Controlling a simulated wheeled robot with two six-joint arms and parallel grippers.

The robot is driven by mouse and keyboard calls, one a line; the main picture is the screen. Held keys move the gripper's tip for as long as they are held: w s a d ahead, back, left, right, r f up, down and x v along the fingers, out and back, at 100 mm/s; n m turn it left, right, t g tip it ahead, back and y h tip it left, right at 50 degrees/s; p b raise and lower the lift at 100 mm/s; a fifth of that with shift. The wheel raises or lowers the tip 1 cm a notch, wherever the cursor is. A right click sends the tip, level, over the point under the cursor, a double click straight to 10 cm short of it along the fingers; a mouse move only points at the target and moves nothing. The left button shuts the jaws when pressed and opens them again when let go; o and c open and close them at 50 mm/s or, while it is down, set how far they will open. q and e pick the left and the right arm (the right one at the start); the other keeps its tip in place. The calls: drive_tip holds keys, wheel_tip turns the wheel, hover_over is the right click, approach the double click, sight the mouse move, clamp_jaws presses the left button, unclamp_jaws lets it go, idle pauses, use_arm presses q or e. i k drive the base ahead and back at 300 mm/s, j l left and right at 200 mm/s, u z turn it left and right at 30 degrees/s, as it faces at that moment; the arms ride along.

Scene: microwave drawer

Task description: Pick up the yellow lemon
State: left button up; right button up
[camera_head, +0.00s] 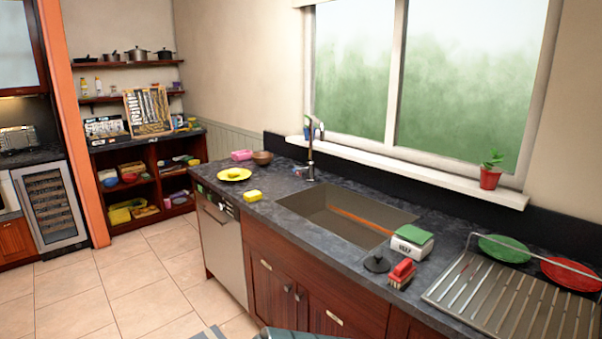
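On the far left end of the dark counter (290,213) lies a yellow plate (225,177). A small yellow shape (234,172) seems to rest on it; it is too small to tell whether it is the lemon. A yellow block (253,195), perhaps a sponge, lies on the counter just in front of the plate, near the front edge. No lemon can be made out for certain. Neither of my grippers is in view.
A sink (345,213) with a tap (310,150) is right of the plate. A pink container (242,155) and brown bowl (262,158) stand behind it. The tiled floor (125,280) is clear.

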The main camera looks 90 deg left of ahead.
sight(235, 172)
drive_tip(key=u, duration=3.25)
drive_tip(key=z, duration=0.3)
drive_tip(key=i+j+z, duration=0.2)
drive_tip(key=z, duration=0.2)
drive_tip(key=i+j+z, duration=0.2)
drive_tip(key=z, duration=0.15)
drive_tip(key=i+j+z, duration=0.15)
drive_tip(key=j+z, duration=0.25)
